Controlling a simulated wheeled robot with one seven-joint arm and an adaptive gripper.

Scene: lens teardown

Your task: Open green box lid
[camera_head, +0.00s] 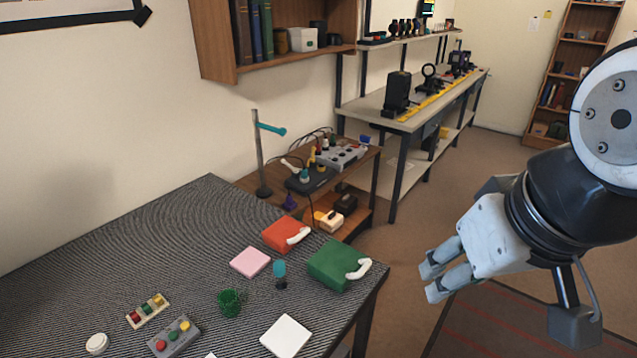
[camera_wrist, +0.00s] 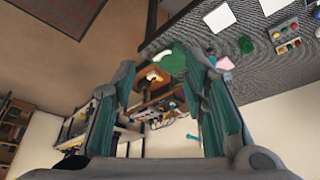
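The green box (camera_head: 332,262) sits at the right corner of the dark striped table. A white handle (camera_head: 358,269) is on its right side, and its lid looks closed. My gripper (camera_head: 430,281) is to the right of the box, beyond the table edge, and touches nothing. In the wrist view my gripper (camera_wrist: 160,64) has its fingers well apart with nothing between them. The green box (camera_wrist: 172,60) shows there beyond the fingers, partly covered by the right one.
An orange box (camera_head: 283,234) with a white handle stands left of the green box. A pink block (camera_head: 250,262), a teal-topped item (camera_head: 280,273), a green cup (camera_head: 230,302) and a white square (camera_head: 286,336) are also near. A side shelf (camera_head: 325,183) with devices stands behind.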

